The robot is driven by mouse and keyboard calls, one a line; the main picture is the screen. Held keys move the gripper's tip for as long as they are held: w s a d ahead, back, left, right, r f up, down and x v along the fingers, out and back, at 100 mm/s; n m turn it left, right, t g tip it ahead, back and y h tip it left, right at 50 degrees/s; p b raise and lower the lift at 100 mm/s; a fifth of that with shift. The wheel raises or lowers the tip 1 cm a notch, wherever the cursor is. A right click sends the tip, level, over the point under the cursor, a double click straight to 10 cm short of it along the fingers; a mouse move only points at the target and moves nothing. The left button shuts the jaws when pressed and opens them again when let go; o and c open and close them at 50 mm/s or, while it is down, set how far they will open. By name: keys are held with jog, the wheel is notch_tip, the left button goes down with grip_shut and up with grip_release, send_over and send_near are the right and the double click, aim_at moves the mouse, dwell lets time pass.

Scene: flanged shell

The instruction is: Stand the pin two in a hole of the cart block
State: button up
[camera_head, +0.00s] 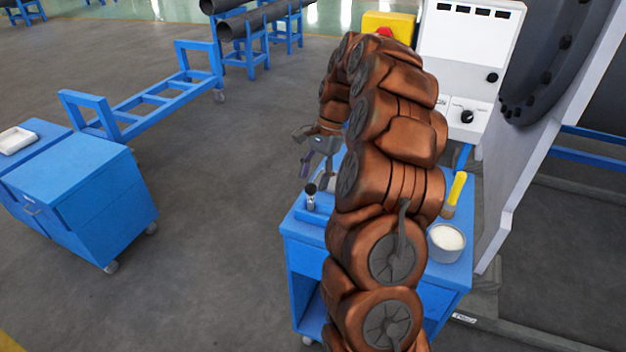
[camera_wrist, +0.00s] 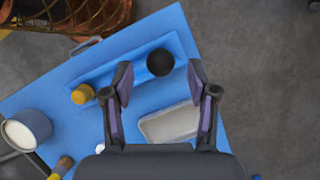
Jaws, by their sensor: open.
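The cart block is a long blue bar (camera_wrist: 122,68) on the cart's blue top. A pin with a black ball top (camera_wrist: 160,62) is at the block; in the head view this pin (camera_head: 311,192) looks upright, with a pale shank. A yellow-capped pin (camera_wrist: 82,94) is at the block's other end. I cannot tell which one is pin two. My gripper (camera_wrist: 160,78) is open and empty, its fingers apart with the black ball between their tips in the picture. In the head view my gripper (camera_head: 316,168) hangs above the cart, partly behind my arm. The holes are not visible.
A cup of white material (camera_head: 447,240) and a yellow-handled brush (camera_head: 455,190) are at the cart's right. A pale grey tray (camera_wrist: 170,124) lies beside the block. A white control box (camera_head: 465,60) stands behind. Another blue cabinet (camera_head: 75,190) is at left, with clear floor between.

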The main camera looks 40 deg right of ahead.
jog(key=v, duration=0.6)
jog(key=shift+r, duration=0.1)
dwell(0.4)
